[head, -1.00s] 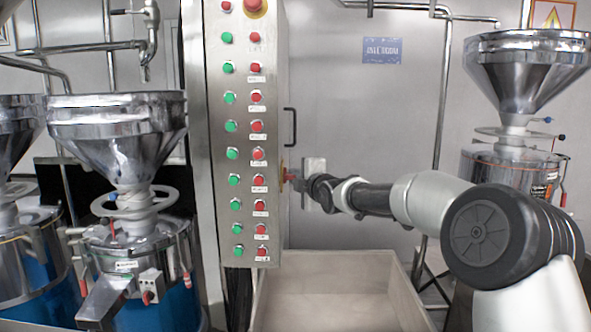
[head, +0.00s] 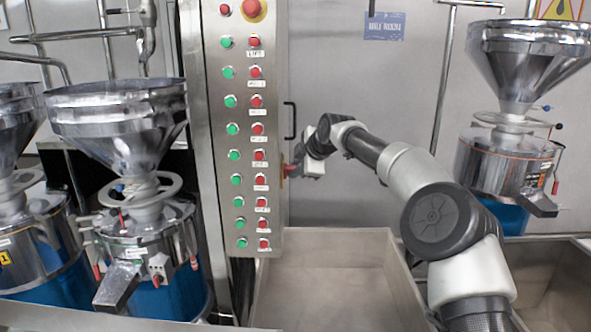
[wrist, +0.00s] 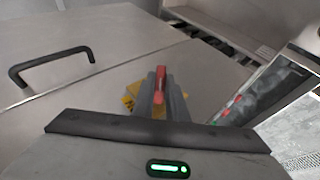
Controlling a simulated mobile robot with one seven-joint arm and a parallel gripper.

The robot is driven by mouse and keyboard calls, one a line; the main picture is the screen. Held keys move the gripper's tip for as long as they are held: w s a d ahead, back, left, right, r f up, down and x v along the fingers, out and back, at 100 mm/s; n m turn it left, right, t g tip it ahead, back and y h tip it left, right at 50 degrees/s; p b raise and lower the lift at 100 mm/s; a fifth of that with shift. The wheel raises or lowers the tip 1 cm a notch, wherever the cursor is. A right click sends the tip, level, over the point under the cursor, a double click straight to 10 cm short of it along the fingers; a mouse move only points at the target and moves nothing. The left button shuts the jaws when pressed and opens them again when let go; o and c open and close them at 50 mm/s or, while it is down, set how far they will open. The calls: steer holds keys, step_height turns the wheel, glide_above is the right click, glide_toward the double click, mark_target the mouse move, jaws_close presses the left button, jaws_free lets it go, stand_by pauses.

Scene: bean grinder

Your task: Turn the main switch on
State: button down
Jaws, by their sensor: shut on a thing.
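The main switch is a red handle (wrist: 161,76) on a yellow plate (wrist: 130,97), seen in the wrist view. It sits on the side of the steel control cabinet. My gripper (wrist: 160,98) is shut on the red handle, with a grey finger on each side and the handle's red end showing beyond them. In the head view my gripper (head: 293,170) is at the cabinet's right side, and the switch (head: 285,170) is mostly hidden there as a small red and yellow patch.
The control cabinet's front (head: 245,150) has rows of green and red buttons. A black door handle (head: 290,121) stands out above my gripper. An empty pale bin (head: 340,240) lies below my arm. Grinders (head: 140,235) stand to the left, another (head: 505,170) to the right.

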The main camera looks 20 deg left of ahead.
stand_by(0.5)
steer(key=c, duration=1.8)
jaws_free()
steer(key=shift+o, duration=0.2)
steer(key=b+v, duration=0.4)
steer(key=v, duration=1.3)
steer(key=shift+r, duration=0.25)
steer(key=shift+d, duration=0.1)
